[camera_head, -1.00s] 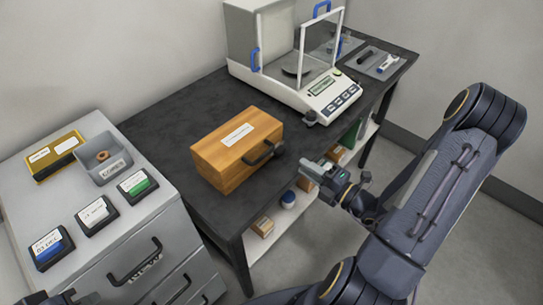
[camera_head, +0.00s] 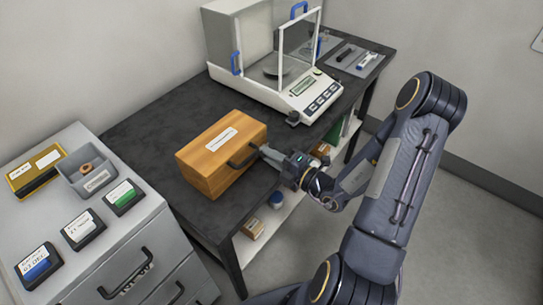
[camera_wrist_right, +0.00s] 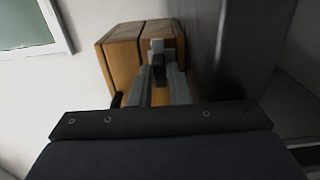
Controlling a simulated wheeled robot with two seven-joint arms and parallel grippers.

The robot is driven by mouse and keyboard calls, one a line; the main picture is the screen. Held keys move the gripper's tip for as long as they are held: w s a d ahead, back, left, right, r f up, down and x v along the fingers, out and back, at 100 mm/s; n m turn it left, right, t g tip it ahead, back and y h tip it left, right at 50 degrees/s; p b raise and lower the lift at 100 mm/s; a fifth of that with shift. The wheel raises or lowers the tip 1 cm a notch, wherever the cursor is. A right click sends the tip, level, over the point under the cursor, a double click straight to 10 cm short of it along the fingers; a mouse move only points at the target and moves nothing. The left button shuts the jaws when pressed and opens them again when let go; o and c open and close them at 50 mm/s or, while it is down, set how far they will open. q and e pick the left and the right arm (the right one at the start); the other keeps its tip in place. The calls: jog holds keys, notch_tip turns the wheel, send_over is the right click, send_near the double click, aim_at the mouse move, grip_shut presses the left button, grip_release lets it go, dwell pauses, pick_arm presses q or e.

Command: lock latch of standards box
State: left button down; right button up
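In the right wrist view the box (camera_wrist_right: 122,55) is ahead, and a black latch-like part (camera_wrist_right: 158,68) shows between the two grey fingers (camera_wrist_right: 160,88). The fingers are apart; I cannot tell whether they touch this part. My left gripper is out of view.
A balance (camera_head: 290,95) with a glass shield stands behind the box. A grey cabinet (camera_head: 125,235) on the left carries a yellow box (camera_head: 36,172), a grey tray (camera_head: 78,188) and labelled blocks. The dark tabletop (camera_head: 150,125) is bare left of the box.

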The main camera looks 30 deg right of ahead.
grip_shut()
jog(key=shift+n, duration=0.3)
jog(key=n+b, duration=0.1)
jog(key=n, duration=0.3)
jog(key=shift+f, duration=0.1)
jog(key=n+b, duration=0.1)
jog(key=n, duration=0.3)
jog(key=shift+b, duration=0.4)
jog(key=n+b, duration=0.3)
jog(key=n, duration=0.2)
jog(key=shift+f+b, duration=0.1)
jog(key=shift+b, duration=0.2)
jog(key=shift+n+b, duration=1.55)
jog(key=shift+n, duration=0.65)
